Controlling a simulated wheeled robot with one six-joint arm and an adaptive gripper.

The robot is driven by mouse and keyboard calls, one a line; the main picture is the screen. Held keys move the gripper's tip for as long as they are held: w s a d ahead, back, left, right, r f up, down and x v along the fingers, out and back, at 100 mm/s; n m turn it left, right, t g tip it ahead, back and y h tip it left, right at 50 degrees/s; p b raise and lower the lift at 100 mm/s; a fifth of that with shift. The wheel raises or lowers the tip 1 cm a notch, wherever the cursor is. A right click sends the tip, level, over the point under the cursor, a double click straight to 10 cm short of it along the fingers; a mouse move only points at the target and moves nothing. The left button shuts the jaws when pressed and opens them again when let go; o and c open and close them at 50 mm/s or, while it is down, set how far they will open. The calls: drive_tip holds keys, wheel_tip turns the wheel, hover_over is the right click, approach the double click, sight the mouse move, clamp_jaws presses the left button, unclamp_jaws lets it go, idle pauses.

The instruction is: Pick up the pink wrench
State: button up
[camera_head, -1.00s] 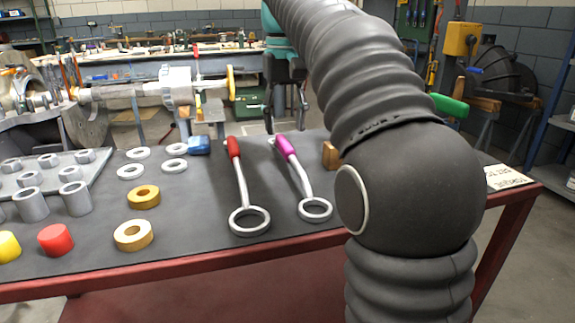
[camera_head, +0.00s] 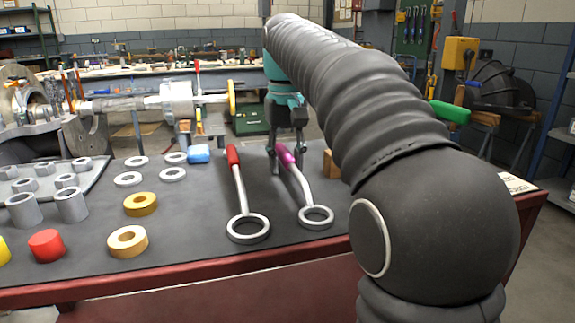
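The pink wrench has a pink handle and a silver shaft (camera_head: 302,186) that ends in a ring, and it lies on the dark table top with its handle pointing away. My gripper (camera_head: 286,166) points down at the far end of the pink handle. Its fingers are apart, one on each side of the handle, with the tips close to the table top. Contact with the handle does not show. The back of the gripper is partly hidden by my arm.
A red-handled wrench (camera_head: 240,190) lies just left of the pink one. A wooden block (camera_head: 330,163) stands close on the right. A blue block (camera_head: 199,153), rings and cylinders lie further left. The table (camera_head: 190,225) is clear in front of the wrenches.

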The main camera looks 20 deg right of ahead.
clamp_jaws()
drive_tip(key=shift+r, duration=0.15)
